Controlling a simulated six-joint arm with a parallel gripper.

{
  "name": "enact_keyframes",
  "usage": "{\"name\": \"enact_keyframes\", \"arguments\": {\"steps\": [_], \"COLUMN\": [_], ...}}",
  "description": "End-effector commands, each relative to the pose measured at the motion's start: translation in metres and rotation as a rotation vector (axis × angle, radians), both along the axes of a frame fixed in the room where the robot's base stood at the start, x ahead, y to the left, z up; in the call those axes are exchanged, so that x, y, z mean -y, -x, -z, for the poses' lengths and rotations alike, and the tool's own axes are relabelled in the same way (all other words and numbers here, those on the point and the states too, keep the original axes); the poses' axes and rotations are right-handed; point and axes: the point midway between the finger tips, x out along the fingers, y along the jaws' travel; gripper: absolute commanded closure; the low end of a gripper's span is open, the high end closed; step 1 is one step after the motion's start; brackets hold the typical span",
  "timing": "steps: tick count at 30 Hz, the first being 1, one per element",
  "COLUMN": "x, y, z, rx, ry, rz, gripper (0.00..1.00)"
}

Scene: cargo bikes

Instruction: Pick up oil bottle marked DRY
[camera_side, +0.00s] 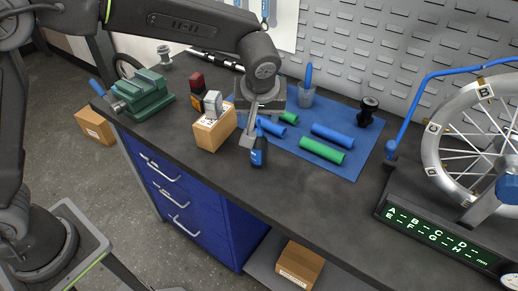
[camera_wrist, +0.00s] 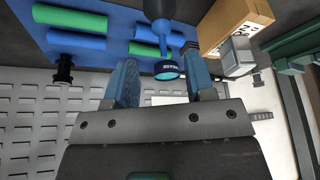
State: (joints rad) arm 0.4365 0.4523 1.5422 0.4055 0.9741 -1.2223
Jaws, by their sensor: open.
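A dark bottle with a blue band (camera_side: 258,152) stands upright near the front of the bench, beside the cardboard box, in the side view. In the wrist view its dark bottle body (camera_wrist: 158,8) and blue-ringed end (camera_wrist: 166,70) show. The small white lettering there is too small for me to read surely. My gripper (camera_side: 250,138) is just above and behind it, pointing down. In the wrist view my gripper (camera_wrist: 163,62) is open, with its two blue-grey fingers on either side of the bottle in the picture. I cannot tell whether they touch it.
A cardboard box (camera_side: 213,133) stands close on the left. A blue mat (camera_side: 355,165) holds blue rollers (camera_side: 333,135) and green rollers (camera_side: 322,151). A green vise (camera_side: 146,93) is farther left. A wheel stand with a display (camera_side: 430,235) is at right. The front middle bench is clear.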

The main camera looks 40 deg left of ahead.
Motion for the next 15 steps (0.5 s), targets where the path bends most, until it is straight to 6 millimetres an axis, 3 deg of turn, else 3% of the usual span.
{"name": "enact_keyframes", "arguments": {"steps": [15], "x": [-0.014], "y": [-0.014], "z": [0.051], "rx": [0.001], "ry": [0.001], "rz": [-0.001], "gripper": [0.50]}}
